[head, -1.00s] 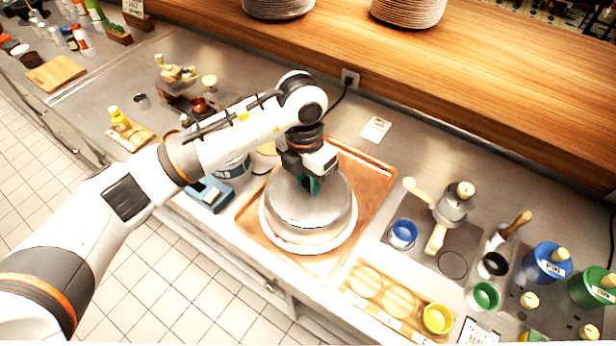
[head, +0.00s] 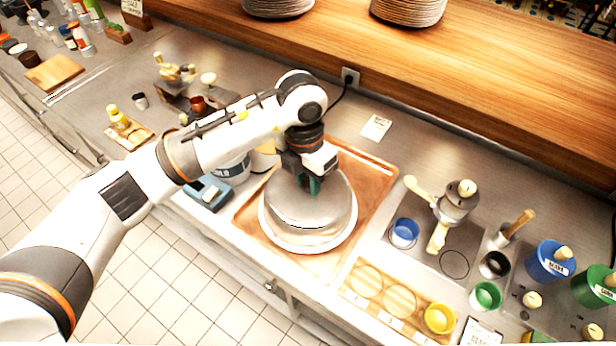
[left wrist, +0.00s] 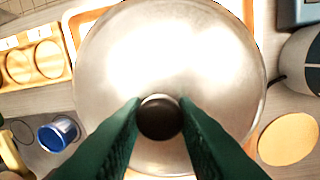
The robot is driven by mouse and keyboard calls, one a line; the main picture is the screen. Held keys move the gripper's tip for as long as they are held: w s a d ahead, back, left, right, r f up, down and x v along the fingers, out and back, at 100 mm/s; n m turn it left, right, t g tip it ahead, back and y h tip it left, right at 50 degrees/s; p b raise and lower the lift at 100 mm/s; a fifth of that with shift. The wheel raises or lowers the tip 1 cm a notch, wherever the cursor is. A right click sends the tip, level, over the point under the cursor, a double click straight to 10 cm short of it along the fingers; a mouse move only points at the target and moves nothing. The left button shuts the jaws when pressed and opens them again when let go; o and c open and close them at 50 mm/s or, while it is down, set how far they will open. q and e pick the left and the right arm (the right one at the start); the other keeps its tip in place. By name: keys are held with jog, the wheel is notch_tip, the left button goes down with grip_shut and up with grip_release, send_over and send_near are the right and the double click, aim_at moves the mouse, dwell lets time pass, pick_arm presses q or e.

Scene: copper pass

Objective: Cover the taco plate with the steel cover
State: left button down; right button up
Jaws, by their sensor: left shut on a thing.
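The steel cover (head: 312,211) is a round silver dome. It sits over the white taco plate (head: 267,232), whose rim shows around the cover's lower edge; I see no tacos. The plate is on a copper-coloured tray (head: 372,180). My left gripper (head: 311,184) is above the cover and shut on its knob. In the left wrist view the green fingers (left wrist: 160,125) hold the dark round knob (left wrist: 159,117), and the cover (left wrist: 165,60) fills the middle. I cannot tell whether the cover rests fully on the plate. My right gripper is not in view.
Right of the tray are a blue cup (head: 404,232), a wooden board (head: 367,300) with round hollows and a yellow cup (head: 439,318), and a metal press (head: 456,205). A blue scale (head: 207,192) stands left. A wooden shelf (head: 440,70) with plate stacks runs behind.

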pick_arm(q)
jog(key=shift+f+b, duration=0.1)
jog(key=shift+b, duration=0.3)
dwell(0.4)
jog(key=c, duration=0.5)
grip_release()
jog(key=shift+r+p, duration=1.25)
jog(key=shift+r, duration=1.3)
